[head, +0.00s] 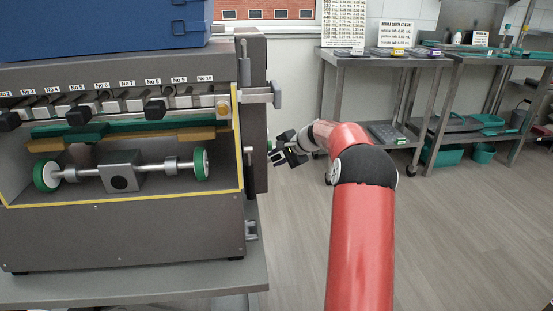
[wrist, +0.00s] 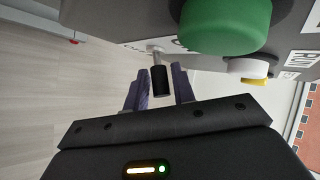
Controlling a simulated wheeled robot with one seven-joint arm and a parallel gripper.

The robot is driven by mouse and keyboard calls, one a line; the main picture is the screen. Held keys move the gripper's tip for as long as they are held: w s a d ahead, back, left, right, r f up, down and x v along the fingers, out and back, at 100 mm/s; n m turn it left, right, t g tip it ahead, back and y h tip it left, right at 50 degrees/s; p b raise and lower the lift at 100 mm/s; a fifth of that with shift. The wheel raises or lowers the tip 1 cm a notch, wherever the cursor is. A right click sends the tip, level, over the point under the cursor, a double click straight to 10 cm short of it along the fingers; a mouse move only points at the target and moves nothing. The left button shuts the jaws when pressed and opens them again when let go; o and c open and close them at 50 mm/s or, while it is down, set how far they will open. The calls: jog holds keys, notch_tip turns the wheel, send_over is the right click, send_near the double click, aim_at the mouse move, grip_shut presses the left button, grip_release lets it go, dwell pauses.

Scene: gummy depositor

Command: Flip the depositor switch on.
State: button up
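The depositor (head: 120,225) is a large grey machine with a yellow-edged front opening, at the left of the head view. In the wrist view its side panel (wrist: 125,22) carries a small toggle switch (wrist: 161,80) with a metal stem and a black tip. My gripper (head: 277,152) is at the machine's right side. It also shows in the wrist view (wrist: 159,73), its two purple-grey fingers apart, one on each side of the black tip. Gaps show between the tip and both fingers, so it appears open. The switch cannot be made out in the head view.
A big green knob (wrist: 225,25) sits close to the right of the switch, with a white button (wrist: 247,67) and a yellow one (wrist: 255,82) beyond. A blue box (head: 105,25) stands on the machine. Steel tables (head: 385,62) are behind; the floor (head: 460,230) at right is clear.

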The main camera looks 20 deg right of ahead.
jog(key=v, duration=0.7)
jog(key=shift+b, duration=0.3)
jog(key=shift+s+r, duration=0.1)
jog(key=shift+d, duration=0.1)
